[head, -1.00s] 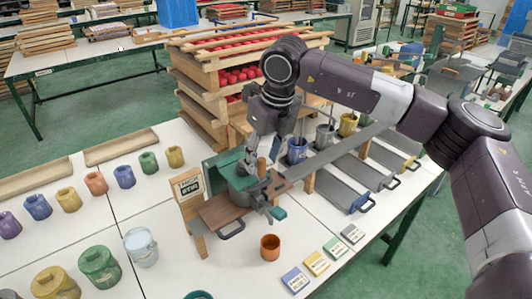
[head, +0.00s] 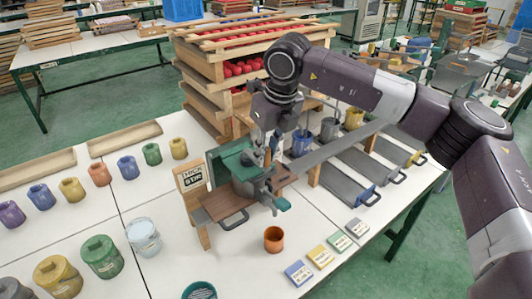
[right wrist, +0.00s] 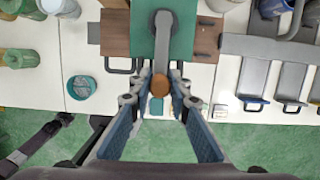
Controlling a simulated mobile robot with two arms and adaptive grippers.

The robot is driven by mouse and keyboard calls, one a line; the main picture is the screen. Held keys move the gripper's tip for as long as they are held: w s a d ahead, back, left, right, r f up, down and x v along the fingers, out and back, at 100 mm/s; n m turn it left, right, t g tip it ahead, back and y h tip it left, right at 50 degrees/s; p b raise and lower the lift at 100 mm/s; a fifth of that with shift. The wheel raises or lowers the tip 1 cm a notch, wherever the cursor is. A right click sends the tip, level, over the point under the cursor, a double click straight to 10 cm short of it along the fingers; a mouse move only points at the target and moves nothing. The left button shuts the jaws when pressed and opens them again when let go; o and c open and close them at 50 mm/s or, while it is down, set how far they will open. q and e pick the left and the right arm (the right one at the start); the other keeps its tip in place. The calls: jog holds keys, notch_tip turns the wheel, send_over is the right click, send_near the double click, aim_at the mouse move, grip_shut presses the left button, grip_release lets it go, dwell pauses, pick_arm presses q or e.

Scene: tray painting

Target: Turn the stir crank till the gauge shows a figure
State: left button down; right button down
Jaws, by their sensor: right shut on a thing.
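The stir crank is a grey arm (right wrist: 162,45) over a green stirring machine (head: 232,162), with a round wooden knob (right wrist: 160,87) at its near end. My right gripper (right wrist: 161,77) is shut on this knob, one finger at each side; in the head view the gripper (head: 268,162) hides most of it. A small upright sign (head: 192,177) reading "THICK STIR" stands left of the machine on a wooden post. I cannot make out a gauge figure. My left gripper is not in the head view.
An orange cup (head: 274,239) stands in front of the machine, near several coloured cards (head: 321,256). Paint pots and a pale bucket (head: 143,237) stand to the left. Grey trays (head: 352,183) lie to the right. A wooden rack (head: 207,90) rises behind.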

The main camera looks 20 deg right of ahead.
jog(key=shift+s+a, duration=0.25)
jog(key=shift+a, duration=1)
jog(key=w+a, duration=0.3)
jog(key=a, duration=0.4)
jog(key=shift+a, duration=0.35)
jog(key=shift+w, duration=0.1)
